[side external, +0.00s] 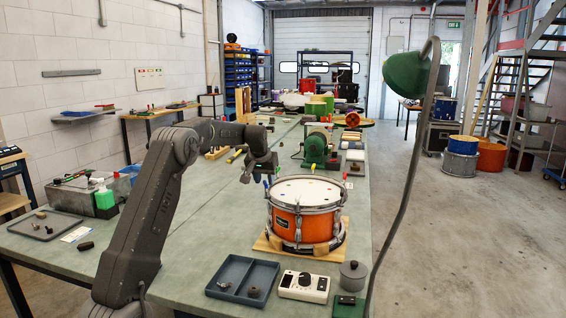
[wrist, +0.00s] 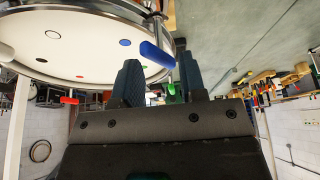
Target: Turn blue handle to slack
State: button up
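An orange drum (side external: 300,228) with a white head (side external: 305,191) stands on a wooden board (side external: 262,245) on the bench. The blue handle (side external: 266,185) sticks up at the left of its rim; in the wrist view the blue handle (wrist: 155,53) is large, slanting near my fingertips. My gripper (side external: 262,176) is above and close to the drum's left rim. In the wrist view my gripper (wrist: 159,62) is open, fingers apart. I cannot tell whether the blue handle is between the fingertips or just beyond them. A green handle (wrist: 171,88) shows in the gap, farther off.
A red handle (side external: 345,175) and a yellow handle (side external: 313,168) stand on the far rim. A blue-grey tray (side external: 229,272), a white control box (side external: 303,286) and a grey lidded pot (side external: 353,275) lie in front. A green lamp (side external: 406,75) on a bent stem rises at right.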

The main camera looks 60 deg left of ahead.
jog(key=v, duration=1.1)
jog(key=s+d+r+m, duration=0.1)
jog(key=s+d, duration=0.1)
jog(key=d, duration=0.8)
jog(key=s+d+r+m+t+h, duration=0.1)
jog(key=d+r+m, duration=0.1)
jog(key=d, duration=0.8)
jog(key=shift+s+d+m, duration=0.3)
jog(key=shift+s+d, duration=0.1)
jog(key=w+a+f+m+g+y, duration=0.1)
jog(key=w+a+f+m+g, duration=0.15)
jog(key=a+m, duration=0.9)
jog(key=w+a+f+m+g+y, duration=0.1)
jog(key=w+a+m, duration=0.2)
jog(key=a+m, duration=0.85)
jog(key=f+m, duration=0.1)
jog(key=f, duration=0.3)
jog(key=w+a+f+m, duration=0.1)
jog(key=f, duration=0.3)
jog(key=w+f+m, duration=0.1)
jog(key=f, duration=0.3)
jog(key=shift+a+f+m+t, duration=0.15)
jog(key=shift+a+m+t, duration=0.1)
jog(key=shift+m+t, duration=0.15)
